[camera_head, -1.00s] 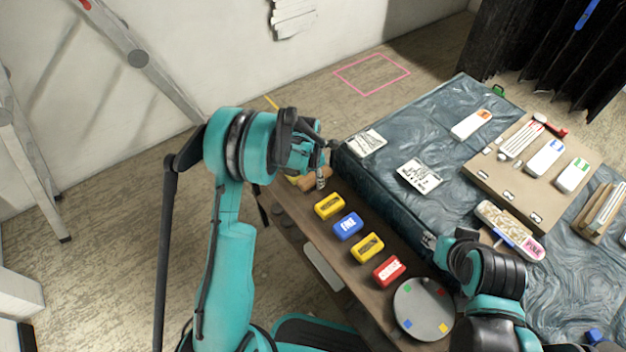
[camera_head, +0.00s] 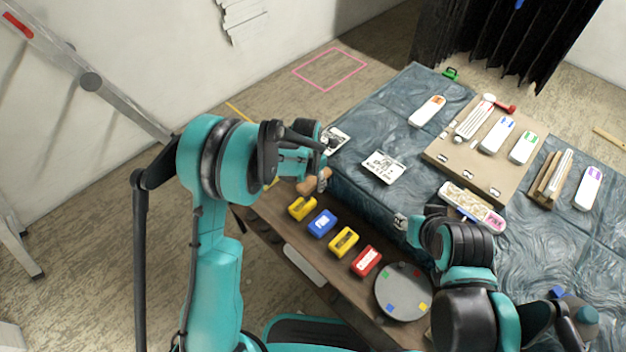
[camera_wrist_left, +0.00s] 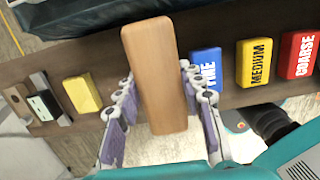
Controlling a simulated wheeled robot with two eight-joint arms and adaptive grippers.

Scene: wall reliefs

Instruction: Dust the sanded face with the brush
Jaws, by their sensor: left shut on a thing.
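My left gripper (camera_wrist_left: 158,105) is shut on a smooth wooden piece, seemingly the brush's handle (camera_wrist_left: 155,70). In the left wrist view the wood stands between the two jointed fingers, over the brown bench. In the head view the wood (camera_head: 309,185) shows below the left wrist, by the yellow block; its bristles cannot be made out. A pale ridged relief (camera_head: 243,18) hangs on the wall at the top; I cannot tell which face is sanded. My right gripper (camera_head: 401,222) is low by the blue-draped table's near edge, its fingers too small to read.
Yellow, blue and red grit blocks, including a blue one (camera_head: 321,223), line the brown bench (camera_head: 290,235) beside a grey disc (camera_head: 403,291). The draped table (camera_head: 365,110) carries cards, a board (camera_head: 440,155) and bottles. A pink square (camera_head: 330,70) marks clear floor.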

